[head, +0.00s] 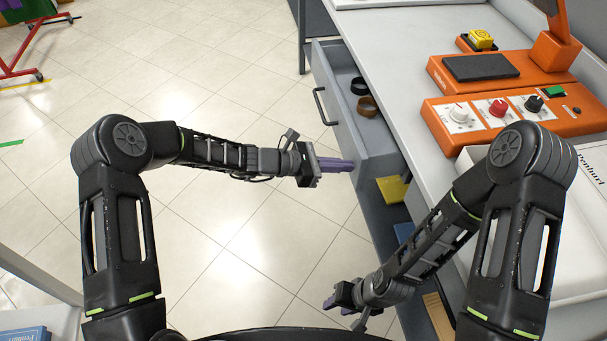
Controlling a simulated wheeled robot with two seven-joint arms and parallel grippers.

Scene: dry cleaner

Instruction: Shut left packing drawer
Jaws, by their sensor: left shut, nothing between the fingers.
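The left packing drawer (342,135) is grey and stands pulled out from under the grey counter, with a dark handle (324,106) on its front. Two round items, one black (359,86) and one brown (367,106), lie inside it. My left gripper (350,165) is shut and empty, its purple fingers at the near end of the drawer front, below the handle in the picture. I cannot tell whether they touch it. My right gripper (330,303) is low near the picture's bottom, far from the drawer; its purple fingers are partly hidden.
Orange machines (450,130) with knobs stand on the counter (385,50), and a white box (585,230) lies at the right. Below the drawer, a shelf holds a yellow item (392,188) and a blue item (403,232). The tiled floor (240,70) left of the drawer is clear.

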